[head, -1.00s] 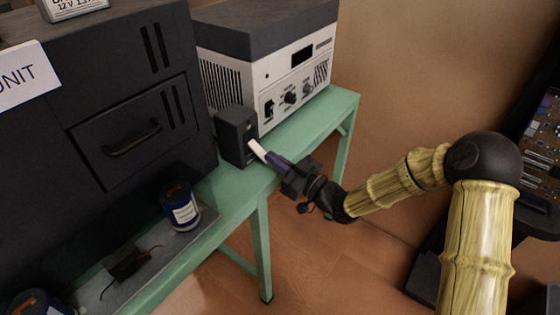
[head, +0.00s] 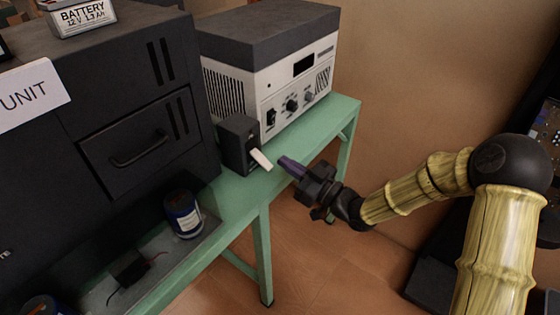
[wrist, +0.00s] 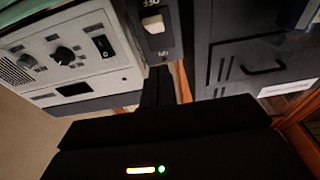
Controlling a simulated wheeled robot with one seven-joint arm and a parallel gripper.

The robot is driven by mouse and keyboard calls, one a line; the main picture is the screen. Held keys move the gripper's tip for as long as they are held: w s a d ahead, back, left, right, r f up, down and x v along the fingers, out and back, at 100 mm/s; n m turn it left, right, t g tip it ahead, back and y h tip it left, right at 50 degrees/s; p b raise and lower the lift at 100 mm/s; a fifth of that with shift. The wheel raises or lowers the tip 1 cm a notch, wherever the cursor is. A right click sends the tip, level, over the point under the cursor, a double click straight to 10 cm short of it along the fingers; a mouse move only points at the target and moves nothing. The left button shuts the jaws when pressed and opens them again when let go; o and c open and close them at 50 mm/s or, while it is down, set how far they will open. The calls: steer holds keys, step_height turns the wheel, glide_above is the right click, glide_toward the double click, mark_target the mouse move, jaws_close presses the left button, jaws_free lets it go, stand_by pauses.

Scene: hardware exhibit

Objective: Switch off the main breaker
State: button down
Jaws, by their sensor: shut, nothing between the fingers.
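The breaker is a small black box (head: 238,150) at the front edge of the green table, with a white lever (head: 260,159) sticking out and sloping down to the right. In the wrist view, which looks upside down, the white lever (wrist: 153,24) sits close to the OFF label on the breaker's face (wrist: 160,44); another label is at its other end. My gripper (head: 290,167) is shut and empty, with its purple fingertips a short gap to the right of the lever, not touching it. The dark fingers (wrist: 157,87) also show in the wrist view.
A grey-white power unit with knobs (head: 290,85) stands behind the breaker. A large black cabinet (head: 110,110) is on the left. A blue can (head: 182,214) sits in a tray on the green table (head: 240,195). Free room lies right of the table.

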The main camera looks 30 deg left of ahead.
steer(key=f+v, duration=0.1)
steer(key=v, duration=0.7)
steer(key=shift+d+f, duration=0.15)
